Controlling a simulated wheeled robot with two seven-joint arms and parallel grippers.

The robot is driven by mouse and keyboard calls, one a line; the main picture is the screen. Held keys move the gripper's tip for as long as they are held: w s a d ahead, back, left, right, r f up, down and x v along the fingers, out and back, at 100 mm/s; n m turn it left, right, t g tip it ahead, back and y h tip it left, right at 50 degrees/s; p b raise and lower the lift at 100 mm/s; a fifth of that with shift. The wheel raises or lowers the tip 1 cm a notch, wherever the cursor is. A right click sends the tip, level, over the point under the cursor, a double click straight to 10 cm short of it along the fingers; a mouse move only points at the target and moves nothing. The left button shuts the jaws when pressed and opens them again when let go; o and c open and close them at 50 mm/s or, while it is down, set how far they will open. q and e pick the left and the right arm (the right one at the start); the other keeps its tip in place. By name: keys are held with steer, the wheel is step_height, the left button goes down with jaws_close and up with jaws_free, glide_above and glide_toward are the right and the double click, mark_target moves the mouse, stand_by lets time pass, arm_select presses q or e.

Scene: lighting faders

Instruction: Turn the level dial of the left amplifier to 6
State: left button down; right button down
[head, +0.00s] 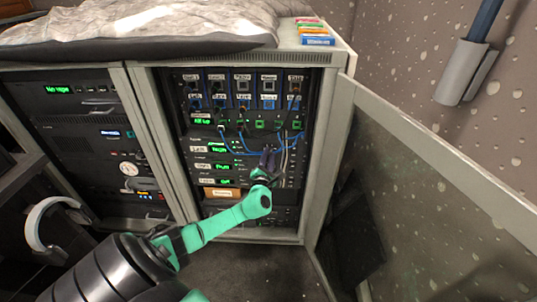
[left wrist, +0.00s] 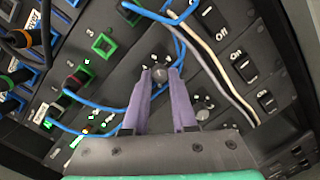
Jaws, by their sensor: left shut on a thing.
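The rack (head: 245,135) holds several amplifier rows with small green displays (head: 219,149) on their left side. My left gripper (head: 268,158) reaches into its right part. In the left wrist view, the two purple fingers (left wrist: 160,78) are shut on a round dark level dial (left wrist: 160,74), one finger on each side. A second dial (left wrist: 203,113) lies just right of the fingers, apart from them. The row labels are too small to read, so I cannot tell which amplifier the held dial belongs to. The dial's setting is also unreadable. My right gripper is out of view.
Blue cables (left wrist: 115,108) and a white cable (left wrist: 218,70) run close to the fingers. On/Off switches (left wrist: 245,68) sit to the right. The open cabinet door (head: 435,190) stands on the right. A second rack (head: 95,140) is at left.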

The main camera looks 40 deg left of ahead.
arm_select(q)
steer(key=shift+f, duration=0.15)
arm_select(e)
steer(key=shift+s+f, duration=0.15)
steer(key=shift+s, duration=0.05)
arm_select(q)
steer(key=c, duration=0.7)
jaws_free()
steer(key=shift+s+d, duration=0.15)
steer(key=shift+s, duration=0.05)
steer(key=p+v, duration=0.3)
steer(key=v, duration=1.1)
steer(key=shift+p, duration=0.4)
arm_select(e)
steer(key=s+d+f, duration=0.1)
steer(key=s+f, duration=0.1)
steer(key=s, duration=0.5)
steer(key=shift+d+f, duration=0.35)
